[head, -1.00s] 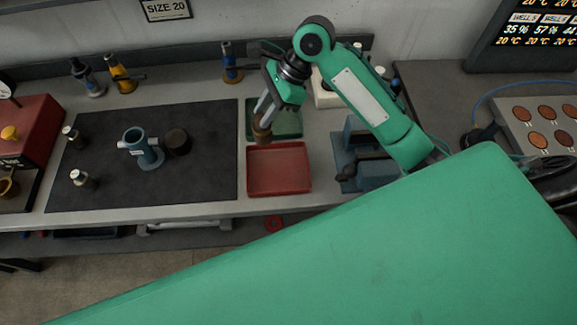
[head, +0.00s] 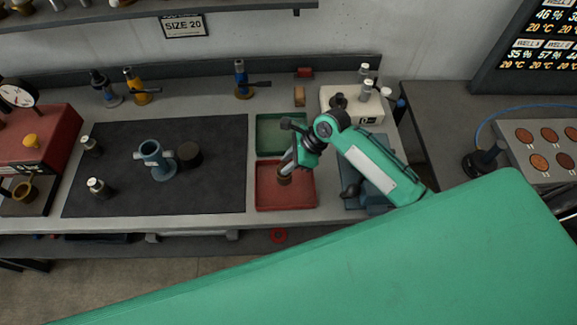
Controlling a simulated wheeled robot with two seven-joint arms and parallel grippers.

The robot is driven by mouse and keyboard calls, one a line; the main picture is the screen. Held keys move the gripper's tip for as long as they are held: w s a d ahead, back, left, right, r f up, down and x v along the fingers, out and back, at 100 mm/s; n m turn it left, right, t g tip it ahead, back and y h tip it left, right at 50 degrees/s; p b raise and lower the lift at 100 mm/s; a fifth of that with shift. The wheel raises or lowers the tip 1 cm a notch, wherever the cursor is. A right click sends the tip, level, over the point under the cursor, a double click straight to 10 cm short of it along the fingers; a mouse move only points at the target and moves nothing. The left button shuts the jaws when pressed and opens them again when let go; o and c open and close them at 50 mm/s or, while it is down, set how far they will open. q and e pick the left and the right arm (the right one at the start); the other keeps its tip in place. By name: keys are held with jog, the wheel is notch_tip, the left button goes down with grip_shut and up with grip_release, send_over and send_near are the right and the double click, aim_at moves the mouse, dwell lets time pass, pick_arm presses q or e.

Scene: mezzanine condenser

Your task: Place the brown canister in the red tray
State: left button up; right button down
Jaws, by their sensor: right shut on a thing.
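My right gripper (head: 286,168) points down over the red tray (head: 300,198) and is shut on the small brown canister (head: 284,179). The canister appears upright, within the tray's outline near its middle. I cannot tell whether its base touches the tray floor. The gripper fingers cover its upper part. The red tray is otherwise empty. My left gripper is not in view.
An empty green tray (head: 270,140) adjoins behind. Left, a dark mat (head: 120,195) bears a blue-grey pipe fitting (head: 155,162), a dark round pot (head: 189,154) and white-capped bottles. A white device (head: 350,105) stands back right. My large green arm link hides the lower right.

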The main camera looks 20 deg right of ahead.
notch_tip(320, 180, down, 3)
jog(key=shift+f+p, duration=0.1)
jog(key=shift+p, duration=0.35)
jog(key=shift+f, duration=0.45)
jog(key=c, duration=1.1)
grip_release()
jog(key=shift+f, duration=0.1)
jog(key=shift+c, duration=0.2)
jog(key=b+v, duration=0.4)
jog(key=v, duration=0.8)
